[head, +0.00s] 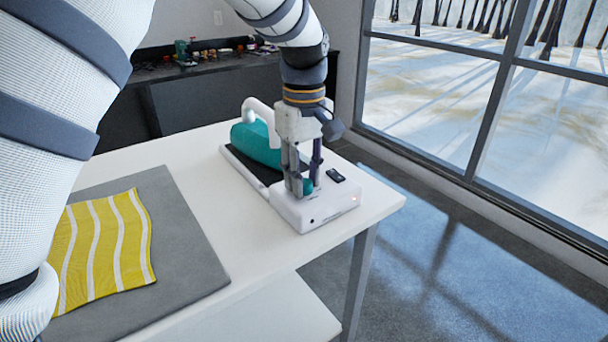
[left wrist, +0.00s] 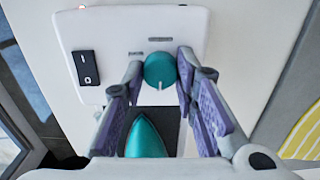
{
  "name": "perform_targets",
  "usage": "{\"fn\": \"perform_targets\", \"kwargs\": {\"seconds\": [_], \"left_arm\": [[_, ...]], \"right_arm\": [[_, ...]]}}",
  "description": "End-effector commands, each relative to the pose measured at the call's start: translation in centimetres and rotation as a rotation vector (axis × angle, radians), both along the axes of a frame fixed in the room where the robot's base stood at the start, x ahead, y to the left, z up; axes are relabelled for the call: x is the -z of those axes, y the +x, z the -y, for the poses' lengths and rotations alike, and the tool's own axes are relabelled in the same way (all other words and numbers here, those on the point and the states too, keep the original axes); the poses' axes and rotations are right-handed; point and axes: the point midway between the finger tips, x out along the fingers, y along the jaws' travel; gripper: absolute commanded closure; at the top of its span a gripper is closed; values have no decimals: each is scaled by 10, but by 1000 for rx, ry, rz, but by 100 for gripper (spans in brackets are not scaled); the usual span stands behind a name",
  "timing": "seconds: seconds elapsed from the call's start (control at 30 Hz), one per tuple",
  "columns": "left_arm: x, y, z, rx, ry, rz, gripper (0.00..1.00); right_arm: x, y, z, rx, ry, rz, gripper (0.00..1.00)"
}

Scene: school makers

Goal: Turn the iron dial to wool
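The ironing station is a white base (head: 322,209) with a teal iron (head: 256,145) resting on its dark plate. The round teal dial (left wrist: 159,68) is on top of the base, with a short white mark toward the bottom of the left wrist view. In the head view the dial (head: 308,186) is partly hidden by my fingers. My left gripper (left wrist: 160,66) points down over the base, its fingertips on either side of the dial and seemingly touching it. Small printed labels on the base are too small to read. My right gripper is not in view.
A black switch (head: 335,175) is on the base beside the dial. The iron's white handle (head: 258,108) rises just behind the gripper. A yellow striped cloth (head: 103,250) lies on a grey mat (head: 192,270) at left. A cluttered dark counter stands behind.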

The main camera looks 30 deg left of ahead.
Motion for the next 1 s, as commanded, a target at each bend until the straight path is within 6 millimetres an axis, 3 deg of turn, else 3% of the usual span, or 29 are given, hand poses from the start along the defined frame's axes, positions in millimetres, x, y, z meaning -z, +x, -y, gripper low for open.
{"fn": "perform_targets", "kwargs": {"seconds": [0.37, 1.0], "left_arm": [[-1, -1, 0, 85, 0, -1, 100], [1, 0, 0, 658, 1, -3, 100]], "right_arm": [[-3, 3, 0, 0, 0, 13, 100], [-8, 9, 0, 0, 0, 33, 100]]}}
